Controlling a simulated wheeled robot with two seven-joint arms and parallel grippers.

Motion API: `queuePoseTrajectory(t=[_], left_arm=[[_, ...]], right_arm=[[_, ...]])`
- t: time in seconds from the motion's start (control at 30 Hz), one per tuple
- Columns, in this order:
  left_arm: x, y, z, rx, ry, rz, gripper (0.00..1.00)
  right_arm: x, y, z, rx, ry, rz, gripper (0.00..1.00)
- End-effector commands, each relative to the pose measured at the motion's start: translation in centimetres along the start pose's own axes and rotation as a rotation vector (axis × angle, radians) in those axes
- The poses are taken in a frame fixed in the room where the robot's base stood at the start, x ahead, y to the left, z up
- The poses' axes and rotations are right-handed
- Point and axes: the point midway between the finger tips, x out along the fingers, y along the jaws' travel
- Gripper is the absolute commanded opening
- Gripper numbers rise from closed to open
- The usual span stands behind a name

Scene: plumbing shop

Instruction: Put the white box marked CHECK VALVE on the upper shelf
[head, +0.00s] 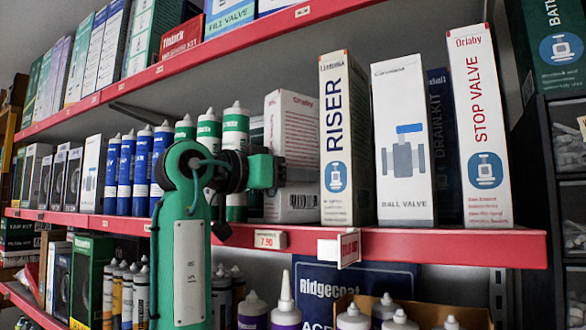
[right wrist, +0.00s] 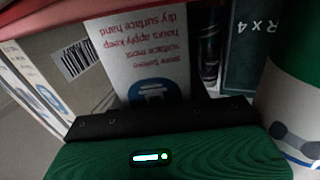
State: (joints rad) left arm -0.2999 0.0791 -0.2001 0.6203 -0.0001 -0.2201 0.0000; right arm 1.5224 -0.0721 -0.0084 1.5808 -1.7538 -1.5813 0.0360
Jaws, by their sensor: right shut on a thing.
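A white box with red print (head: 292,120) stands upright on the middle shelf, left of the RISER box. No CHECK VALVE marking is readable. My right gripper (head: 280,172) reaches across its lower left part and is shut on it. In the right wrist view, a white face with red text and a blue valve emblem (right wrist: 145,60) is directly at the dark jaw (right wrist: 160,112); the fingertips are hidden. The upper shelf (head: 230,52) has a red front rail and holds boxes at its left and middle. My left gripper is not in view.
The RISER box (head: 345,140), BALL VALVE box (head: 402,140) and STOP VALVE box (head: 480,130) stand to the right. Green-and-white tubes (head: 236,125) stand close to the left. The upper shelf's underside overhangs the middle shelf.

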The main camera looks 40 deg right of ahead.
Motion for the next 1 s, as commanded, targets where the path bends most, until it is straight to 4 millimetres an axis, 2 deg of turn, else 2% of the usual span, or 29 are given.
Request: queuePoseTrajectory(t=[0.37,0.4,0.5,0.87,1.0], left_arm=[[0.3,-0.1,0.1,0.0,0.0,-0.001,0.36],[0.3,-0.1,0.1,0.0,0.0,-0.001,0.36],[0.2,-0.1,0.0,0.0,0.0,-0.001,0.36],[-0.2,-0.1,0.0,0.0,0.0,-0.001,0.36],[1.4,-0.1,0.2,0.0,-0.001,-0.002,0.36]], right_arm=[[0.0,0.0,0.5,0.001,0.001,0.0,0.18],[0.0,0.0,0.4,0.001,0.0,0.0,0.51],[0.0,0.0,0.3,0.001,0.0,0.0,0.69],[0.0,0.0,-0.1,0.001,0.0,0.0,0.69],[-2.1,0.0,0.5,0.001,0.002,-0.004,0.69]])
